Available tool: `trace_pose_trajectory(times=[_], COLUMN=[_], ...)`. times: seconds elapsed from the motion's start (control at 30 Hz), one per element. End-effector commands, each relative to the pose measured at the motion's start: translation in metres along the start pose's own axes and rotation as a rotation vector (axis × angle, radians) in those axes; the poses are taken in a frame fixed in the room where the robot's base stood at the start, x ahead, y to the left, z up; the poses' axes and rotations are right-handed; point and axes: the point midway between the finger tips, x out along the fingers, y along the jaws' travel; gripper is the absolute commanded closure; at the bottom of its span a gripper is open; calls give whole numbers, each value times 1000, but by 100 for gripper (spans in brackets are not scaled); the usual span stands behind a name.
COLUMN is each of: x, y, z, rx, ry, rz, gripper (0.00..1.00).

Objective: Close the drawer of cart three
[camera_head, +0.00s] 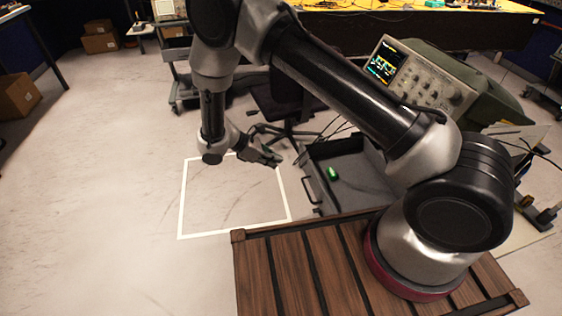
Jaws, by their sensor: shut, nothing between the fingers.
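A dark grey drawer (352,199) stands open to the left of a cart that carries an oscilloscope (420,78). A small green object (333,173) lies inside the drawer. The drawer's handle (308,190) is on its left front face. My gripper (274,159) is shut and empty, to the upper left of the handle in the picture and apart from it. My arm crosses above the drawer and hides part of the cart and the drawer's right side. I cannot read a number on the cart.
A black office chair (282,101) stands just behind my gripper. A white taped square (181,205) marks the floor left of the drawer. A grey cart (183,94) stands farther back. Cardboard boxes (18,96) sit at the left. The left floor is clear.

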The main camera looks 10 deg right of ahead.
Motion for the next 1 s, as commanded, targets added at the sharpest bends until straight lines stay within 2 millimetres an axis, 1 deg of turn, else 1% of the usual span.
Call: trace_pose_trajectory(times=[0.03, 0.2, 0.4, 0.5, 0.63, 0.77, 1.0], x=[10, 47, 87, 97, 106, 110, 110], y=[-1, -1, -2, -2, -2, -1, -1], z=[1, 1, 3, 16, 24, 29, 29], rx=[1, 1, 2, 4, 4, 4, 3], ry=[-1, -2, 0, 0, 0, 1, 1], rz=[-5, -6, -6, -6, -5, -4, -3], gripper=[100, 100, 100, 100, 100, 100, 100])
